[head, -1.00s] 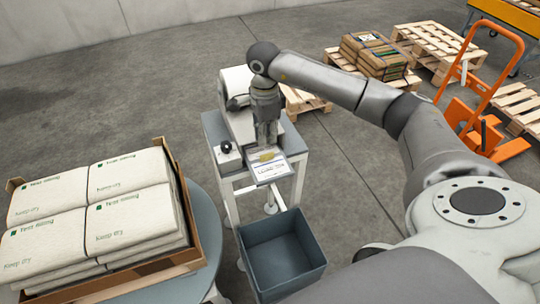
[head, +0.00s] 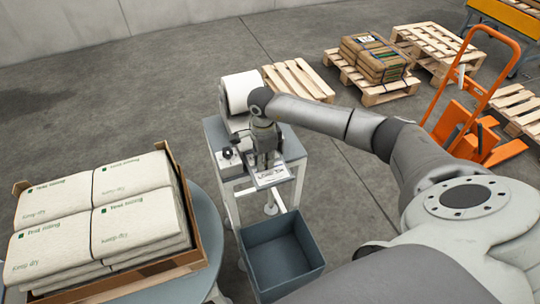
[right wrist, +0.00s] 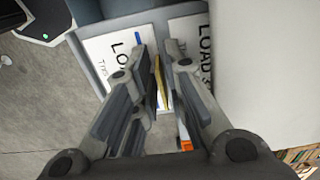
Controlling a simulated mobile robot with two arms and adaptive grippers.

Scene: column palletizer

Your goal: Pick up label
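The label (head: 271,176) is a white sheet with dark print. It lies at the front edge of a small grey stand (head: 213,130) in the head view. In the right wrist view white sheet with large black letters shows on the left (right wrist: 108,50) and right of my fingers; I cannot tell whether it is one sheet. A narrow yellow-tan piece (right wrist: 160,82) stands between the fingers. My right gripper (right wrist: 160,50) is over the label with its fingers pointing down, a little apart around that piece; I see no clear grip. It hides part of the label. My left gripper is not in view.
A white roll (head: 241,91) is on the stand behind my right gripper. An empty blue-grey bin (head: 259,282) stands in front. A carton (head: 190,222) of white sacks is at left. Pallets (head: 300,80) and an orange pallet truck (head: 466,120) are at the back right.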

